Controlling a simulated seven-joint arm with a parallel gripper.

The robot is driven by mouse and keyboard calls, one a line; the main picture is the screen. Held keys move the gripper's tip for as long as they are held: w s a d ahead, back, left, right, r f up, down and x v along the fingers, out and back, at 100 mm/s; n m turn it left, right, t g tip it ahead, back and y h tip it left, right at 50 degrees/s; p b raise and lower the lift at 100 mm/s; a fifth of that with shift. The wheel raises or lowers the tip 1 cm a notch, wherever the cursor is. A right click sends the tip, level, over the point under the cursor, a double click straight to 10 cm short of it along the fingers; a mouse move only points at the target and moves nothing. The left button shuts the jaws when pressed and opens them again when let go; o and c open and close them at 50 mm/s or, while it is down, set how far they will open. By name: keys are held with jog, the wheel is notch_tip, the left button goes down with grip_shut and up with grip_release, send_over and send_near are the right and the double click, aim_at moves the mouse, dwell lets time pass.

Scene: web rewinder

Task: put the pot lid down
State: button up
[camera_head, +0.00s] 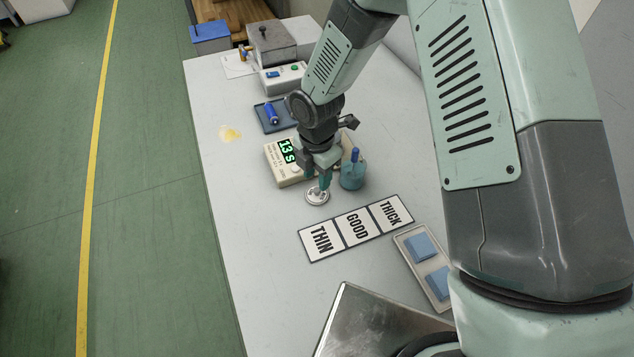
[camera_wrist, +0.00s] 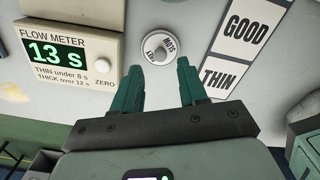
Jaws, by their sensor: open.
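A small round silver disc with dark lettering and a raised centre, which looks like the pot lid (camera_head: 317,197), lies on the light grey table. In the wrist view the lid (camera_wrist: 157,47) shows just past my fingertips, between their lines. My gripper (camera_head: 319,188) is open and points down close above the lid, with nothing between its fingers; its green fingers (camera_wrist: 160,70) stand apart in the wrist view. A teal pot (camera_head: 352,178) with a blue upright piece stands just right of my gripper, partly hidden behind it.
A flow meter (camera_head: 285,172) reading 13 s stands close to the left; it also shows in the wrist view (camera_wrist: 70,55). A THIN/GOOD/THICK card (camera_head: 356,228) lies in front. A tray with blue blocks (camera_head: 425,265) is at right. The table's left side is mostly clear.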

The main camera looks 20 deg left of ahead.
jog(key=d+r+m+t, duration=0.1)
jog(key=d+r+m, duration=0.65)
jog(key=r, duration=0.65)
jog(key=d+r+m+t, duration=0.2)
jog(key=d+r+m, duration=0.55)
jog(key=r, duration=0.65)
jog(key=s+d+r+m+t, duration=0.2)
jog(key=s+d+r+m, duration=0.8)
jog(key=s+d+m, duration=0.4)
jog(key=shift+s+d+m+t, duration=0.2)
jog(key=shift+s+m+t, duration=0.1)
jog(key=shift+m, duration=0.8)
jog(key=shift+r, duration=0.15)
